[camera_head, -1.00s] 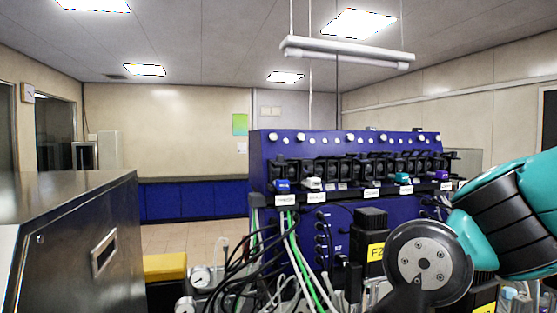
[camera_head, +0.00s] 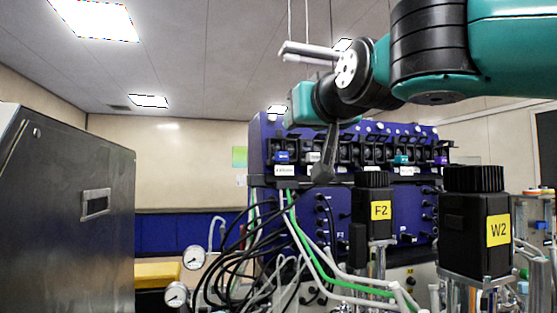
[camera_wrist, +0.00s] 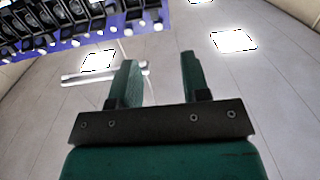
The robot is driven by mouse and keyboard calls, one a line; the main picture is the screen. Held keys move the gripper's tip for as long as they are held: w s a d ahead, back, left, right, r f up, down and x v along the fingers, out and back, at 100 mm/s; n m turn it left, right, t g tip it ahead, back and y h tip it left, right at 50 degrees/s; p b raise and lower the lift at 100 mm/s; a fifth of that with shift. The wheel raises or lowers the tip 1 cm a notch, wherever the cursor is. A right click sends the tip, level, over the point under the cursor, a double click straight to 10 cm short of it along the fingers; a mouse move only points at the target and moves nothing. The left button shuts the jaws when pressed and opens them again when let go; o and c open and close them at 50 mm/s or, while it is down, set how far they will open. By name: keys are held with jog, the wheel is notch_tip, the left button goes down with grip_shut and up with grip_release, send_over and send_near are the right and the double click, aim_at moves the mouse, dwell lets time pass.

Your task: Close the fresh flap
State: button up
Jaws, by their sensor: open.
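A row of black pump heads (camera_head: 370,150) runs along the front of a blue cabinet (camera_head: 407,222). Small coloured pieces show in the row: blue (camera_head: 283,156), teal (camera_head: 401,159) and purple (camera_head: 440,159), with white labels too small to read. I cannot tell which flap is the fresh one or how it stands. My arm reaches across from the upper right, in front of the row's left part. In the wrist view my gripper (camera_wrist: 160,62) is open and empty, seen against the ceiling. The pump row (camera_wrist: 100,22) shows at upper left there, apart from the fingers.
Black-capped units marked F2 (camera_head: 376,210) and W2 (camera_head: 478,225) stand in front of the cabinet. Black, white and green tubes (camera_head: 315,262) crowd the lower middle. A steel cabinet (camera_head: 60,210) fills the left. A lamp (camera_head: 308,52) hangs above.

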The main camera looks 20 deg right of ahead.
aim_at(279, 134)
jog(key=shift+m+t+h, duration=0.3)
jog(key=w+p, duration=0.3)
jog(key=w, duration=0.2)
jog(key=w+r+p, duration=0.1)
jog(key=w+p, duration=0.2)
jog(key=w, duration=0.3)
jog(key=w+p, duration=0.3)
jog(key=w, duration=0.3)
jog(key=shift+w+d+r, duration=0.1)
jog(key=shift+d+r, duration=0.1)
jog(key=shift+d, duration=0.15)
